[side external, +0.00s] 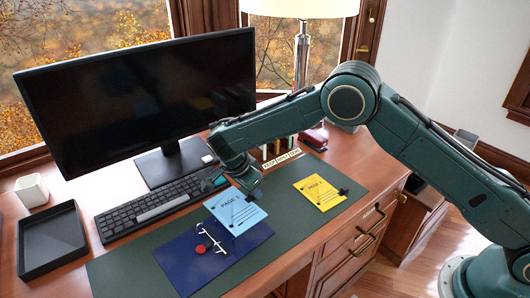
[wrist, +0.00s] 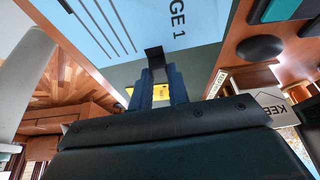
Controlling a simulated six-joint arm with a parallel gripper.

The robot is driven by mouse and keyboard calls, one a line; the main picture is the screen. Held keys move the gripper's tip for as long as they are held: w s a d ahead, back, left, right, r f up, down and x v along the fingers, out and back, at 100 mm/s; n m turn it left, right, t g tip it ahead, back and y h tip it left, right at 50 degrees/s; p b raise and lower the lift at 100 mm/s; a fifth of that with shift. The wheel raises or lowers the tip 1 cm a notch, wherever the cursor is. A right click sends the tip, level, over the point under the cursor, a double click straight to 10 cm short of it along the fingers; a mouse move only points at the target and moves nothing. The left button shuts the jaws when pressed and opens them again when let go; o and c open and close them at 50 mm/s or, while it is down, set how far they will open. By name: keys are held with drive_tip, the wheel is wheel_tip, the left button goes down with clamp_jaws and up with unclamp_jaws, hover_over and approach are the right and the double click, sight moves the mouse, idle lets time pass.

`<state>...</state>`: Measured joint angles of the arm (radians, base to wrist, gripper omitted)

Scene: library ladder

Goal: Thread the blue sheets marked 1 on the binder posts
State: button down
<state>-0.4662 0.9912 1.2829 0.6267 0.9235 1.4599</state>
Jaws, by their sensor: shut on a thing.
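A light blue sheet marked PAGE 1 (side external: 232,213) is held by its edge in my gripper (side external: 249,191), above or over the far part of the open dark blue binder (side external: 183,268). In the wrist view the blue sheet (wrist: 130,28) spans the top, and my gripper (wrist: 156,64) is shut at its edge on a black tab.
A yellow sheet (side external: 319,193) with a black clip lies on the green desk mat (side external: 290,215) to the right. A round red thing (side external: 200,249) lies by the posts. A keyboard (side external: 155,205), monitor (side external: 140,100) and black tray (side external: 52,245) stand behind and left.

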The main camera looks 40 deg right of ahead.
sight(249, 199)
drive_tip(key=shift+f, duration=0.85)
drive_tip(key=shift+f, duration=0.7)
drive_tip(key=shift+f, duration=0.35)
drive_tip(key=shift+f, duration=0.35)
drive_tip(key=shift+f, duration=0.35)
drive_tip(key=shift+f, duration=0.35)
drive_tip(key=shift+f, duration=0.2)
drive_tip(key=c, duration=1.3)
unclamp_jaws()
